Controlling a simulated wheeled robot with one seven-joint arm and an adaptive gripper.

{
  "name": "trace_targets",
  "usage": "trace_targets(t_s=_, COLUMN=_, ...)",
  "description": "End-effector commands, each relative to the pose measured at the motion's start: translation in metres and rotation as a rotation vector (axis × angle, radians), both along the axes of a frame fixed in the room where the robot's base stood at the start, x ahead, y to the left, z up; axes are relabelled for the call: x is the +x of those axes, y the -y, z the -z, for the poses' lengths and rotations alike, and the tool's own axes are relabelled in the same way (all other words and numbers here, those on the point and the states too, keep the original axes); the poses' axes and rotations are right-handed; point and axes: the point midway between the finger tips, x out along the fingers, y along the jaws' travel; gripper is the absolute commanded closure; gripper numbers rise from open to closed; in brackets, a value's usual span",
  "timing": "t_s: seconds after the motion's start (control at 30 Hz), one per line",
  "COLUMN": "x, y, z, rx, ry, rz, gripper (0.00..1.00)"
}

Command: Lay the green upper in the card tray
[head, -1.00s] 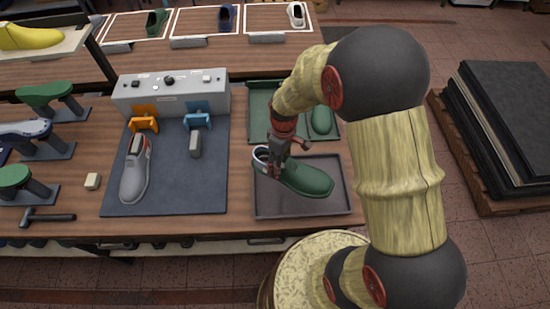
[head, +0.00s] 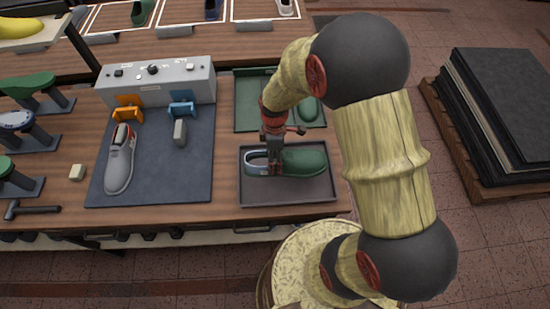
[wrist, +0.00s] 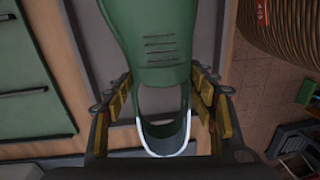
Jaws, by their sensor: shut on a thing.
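The green upper (head: 306,162) is a shoe upper with a white-edged opening at its heel end. In the head view it lies lengthwise over the grey tray (head: 288,193), inside the rim as seen from here, toe to the right. My gripper (head: 273,166) is shut on its heel end, coming down from above. In the wrist view the gripper's fingers (wrist: 160,95) flank the collar of the upper (wrist: 158,45), one on each side. Whether the sole touches the tray floor cannot be told.
Behind the grey tray is a green tray (head: 247,118) holding a green shoe form (head: 309,108). On the left, a grey shoe (head: 120,160) lies on a dark mat (head: 165,188) before a grey control box (head: 155,80). A hammer (head: 38,210) lies near the left edge.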

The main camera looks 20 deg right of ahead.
Motion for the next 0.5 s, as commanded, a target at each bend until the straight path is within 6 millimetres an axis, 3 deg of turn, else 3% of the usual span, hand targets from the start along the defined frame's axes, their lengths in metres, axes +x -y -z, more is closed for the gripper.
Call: trace_targets(t_s=0.5, x=0.000, y=0.000, z=0.023, rx=0.000, ry=0.000, rz=0.002, gripper=0.71)
